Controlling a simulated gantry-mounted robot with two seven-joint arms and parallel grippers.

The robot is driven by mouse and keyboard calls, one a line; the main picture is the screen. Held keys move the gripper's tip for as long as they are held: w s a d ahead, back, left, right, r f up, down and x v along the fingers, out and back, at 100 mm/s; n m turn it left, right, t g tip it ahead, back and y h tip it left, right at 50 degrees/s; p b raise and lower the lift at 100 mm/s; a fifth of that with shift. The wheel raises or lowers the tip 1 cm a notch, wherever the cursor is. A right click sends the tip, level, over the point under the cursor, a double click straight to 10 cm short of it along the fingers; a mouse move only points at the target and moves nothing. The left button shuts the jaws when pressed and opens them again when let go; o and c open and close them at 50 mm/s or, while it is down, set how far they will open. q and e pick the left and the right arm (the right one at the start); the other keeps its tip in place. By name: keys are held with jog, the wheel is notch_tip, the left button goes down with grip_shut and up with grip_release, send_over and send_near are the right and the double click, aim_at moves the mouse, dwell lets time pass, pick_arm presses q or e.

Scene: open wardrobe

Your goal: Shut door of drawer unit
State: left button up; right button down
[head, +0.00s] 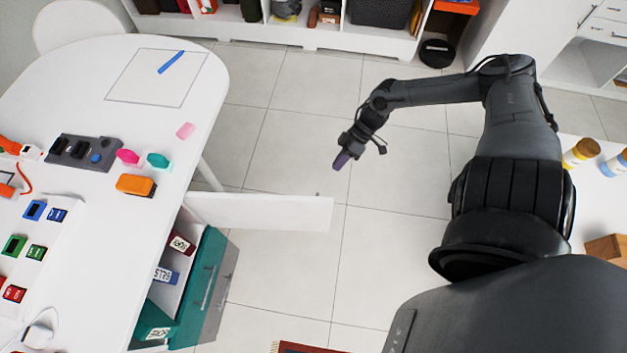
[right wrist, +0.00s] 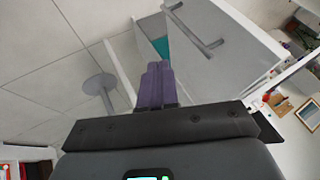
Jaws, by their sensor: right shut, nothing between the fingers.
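The drawer unit's door (head: 262,212) is a white panel that stands open, jutting out to the right from below the table in the head view. The unit's open inside holds labelled binders (head: 166,275) and a teal one. My right gripper (head: 343,160) is shut and empty, with purple fingertips, above the floor just beyond the door's free end and apart from it in the head view. In the right wrist view the shut fingertips (right wrist: 156,82) point toward a pale front with a grey bar handle (right wrist: 196,30). My left gripper is not in view.
A white table (head: 95,215) on the left bears a switch box (head: 85,152), coloured blocks and a blue marker (head: 170,62). Shelves (head: 330,28) line the back. A brown-red object (head: 305,348) lies at the bottom edge. The tiled floor between is clear.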

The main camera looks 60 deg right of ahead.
jog(key=w+a+f+b, duration=0.1)
jog(key=a+f+b, duration=0.3)
jog(key=a+f, duration=0.3)
jog(key=shift+w+a+f+b, duration=0.3)
jog(key=shift+w+a+f, duration=0.1)
jog(key=shift+a, duration=0.5)
jog(key=shift+r, duration=0.1)
